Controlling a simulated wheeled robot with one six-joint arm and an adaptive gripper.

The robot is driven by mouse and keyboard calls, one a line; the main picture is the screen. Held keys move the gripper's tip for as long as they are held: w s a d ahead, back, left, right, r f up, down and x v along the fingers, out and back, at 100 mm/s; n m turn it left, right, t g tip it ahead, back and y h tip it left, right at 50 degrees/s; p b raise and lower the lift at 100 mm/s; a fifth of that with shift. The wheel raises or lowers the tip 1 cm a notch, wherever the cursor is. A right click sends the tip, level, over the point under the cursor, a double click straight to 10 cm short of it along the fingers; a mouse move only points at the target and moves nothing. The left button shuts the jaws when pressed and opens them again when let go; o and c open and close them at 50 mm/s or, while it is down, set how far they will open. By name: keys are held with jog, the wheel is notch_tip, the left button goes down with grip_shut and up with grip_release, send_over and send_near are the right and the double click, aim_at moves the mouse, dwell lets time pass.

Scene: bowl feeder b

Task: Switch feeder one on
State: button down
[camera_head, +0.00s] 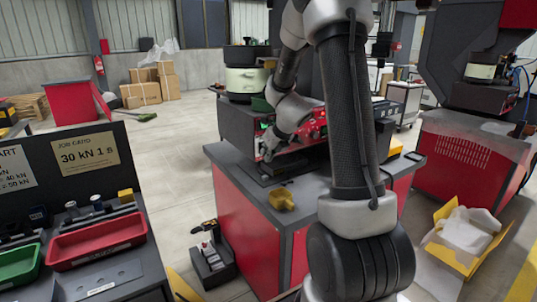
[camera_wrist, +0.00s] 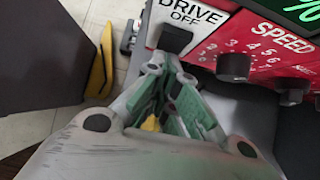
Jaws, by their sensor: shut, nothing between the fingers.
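The feeder (camera_head: 240,128) stands on a red and grey bench, with a pale bowl (camera_head: 246,80) on top. Its control front faces my gripper. In the wrist view a white plate reading DRIVE OFF (camera_wrist: 190,14) carries a black switch (camera_wrist: 175,40). My gripper (camera_wrist: 180,108) is shut and empty, with green finger pads. Its fingers are just below the switch in the wrist view; I cannot tell whether they touch it. In the head view my gripper (camera_head: 265,152) is at the feeder's front, and my arm hides part of the panel.
A yellow object (camera_head: 281,199) lies on the bench (camera_head: 302,205). Red (camera_head: 98,240) and green (camera_head: 20,262) trays are at left.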

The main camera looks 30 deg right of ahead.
jog(key=shift+w+r, duration=0.1)
jog(key=shift+w, duration=0.05)
jog(key=shift+r, duration=0.7)
